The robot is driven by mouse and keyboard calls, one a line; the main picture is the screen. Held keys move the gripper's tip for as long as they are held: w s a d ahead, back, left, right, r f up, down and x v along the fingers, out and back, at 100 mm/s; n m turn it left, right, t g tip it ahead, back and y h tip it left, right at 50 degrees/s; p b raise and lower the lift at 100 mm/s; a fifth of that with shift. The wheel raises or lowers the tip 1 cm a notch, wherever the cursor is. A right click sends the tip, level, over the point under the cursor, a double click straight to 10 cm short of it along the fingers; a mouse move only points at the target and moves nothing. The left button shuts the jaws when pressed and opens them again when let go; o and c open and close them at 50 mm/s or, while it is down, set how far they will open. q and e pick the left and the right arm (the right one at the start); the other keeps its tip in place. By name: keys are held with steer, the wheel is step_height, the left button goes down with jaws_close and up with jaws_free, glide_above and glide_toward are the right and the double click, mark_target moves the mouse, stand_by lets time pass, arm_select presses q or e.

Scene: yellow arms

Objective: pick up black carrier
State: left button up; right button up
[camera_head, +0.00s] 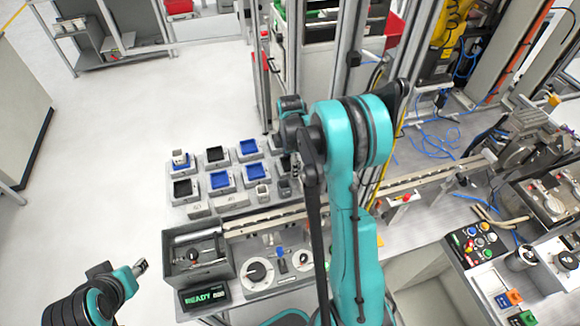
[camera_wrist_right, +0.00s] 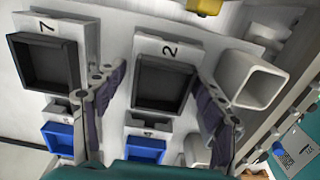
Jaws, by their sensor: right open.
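My right gripper (camera_wrist_right: 157,76) is open in the right wrist view, its fingers apart on either side of a black carrier marked 2 (camera_wrist_right: 163,84). The carrier is a square open tray in a grey holder; contact with the fingers cannot be told. Another black carrier, marked 7 (camera_wrist_right: 43,63), sits left of the fingers. In the head view, black carriers (camera_head: 214,155) and (camera_head: 183,188) sit in the rack on the table. My right arm hides much of its own gripper there. My left arm is at lower left, its grey end (camera_head: 140,267) small and unclear.
Blue carriers (camera_head: 222,181) sit among the black ones. A grey bin (camera_head: 198,266) and a green-lit READY display (camera_head: 205,295) stand in front of the rack. A hollow grey block (camera_wrist_right: 248,80) stands right of the gripper.

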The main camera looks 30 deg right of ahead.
steer(key=shift+s+a+r, duration=0.1)
steer(key=shift+s, duration=0.05)
steer(key=c, duration=1.2)
steer(key=shift+r, duration=0.1)
